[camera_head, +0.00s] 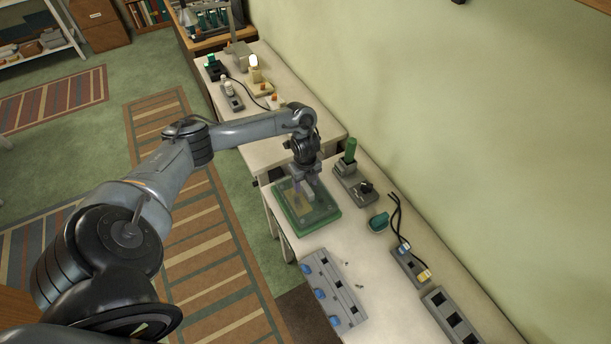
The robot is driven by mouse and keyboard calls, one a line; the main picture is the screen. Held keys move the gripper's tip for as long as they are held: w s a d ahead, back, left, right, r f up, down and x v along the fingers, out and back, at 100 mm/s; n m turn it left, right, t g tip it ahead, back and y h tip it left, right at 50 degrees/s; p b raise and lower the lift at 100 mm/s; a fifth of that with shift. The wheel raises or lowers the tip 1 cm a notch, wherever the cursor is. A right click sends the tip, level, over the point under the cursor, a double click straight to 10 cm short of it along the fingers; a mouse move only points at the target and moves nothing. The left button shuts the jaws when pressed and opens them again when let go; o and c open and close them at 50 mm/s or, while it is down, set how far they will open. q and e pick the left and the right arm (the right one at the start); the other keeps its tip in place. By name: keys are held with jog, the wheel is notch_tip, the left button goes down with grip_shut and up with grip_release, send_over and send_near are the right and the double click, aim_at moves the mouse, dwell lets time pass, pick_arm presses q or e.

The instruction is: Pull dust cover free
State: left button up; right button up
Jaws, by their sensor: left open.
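A green, partly see-through box-like piece (322,219) sits at the front edge of the white bench and looks like the dust cover, though I cannot be sure. My left gripper (309,190) points down over it from the far side. Its fingers are small and partly lost against the piece, and I cannot tell whether they touch it. The left gripper is open. A grey vise-like block (345,170) stands just right of the gripper, with an upright green cylinder (350,150) in it. My right gripper is out of view.
A small teal piece (378,223) lies right of the green box. A grey block with blue parts (333,290) lies nearer. Black cables (396,212) run to a grey block (410,267) near the wall. A slotted grey block (452,316) is at lower right.

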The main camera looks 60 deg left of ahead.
pick_arm(q)
jog(key=shift+f, duration=1.35)
jog(key=shift+c, duration=0.4)
jog(key=shift+r, duration=0.1)
grip_shut()
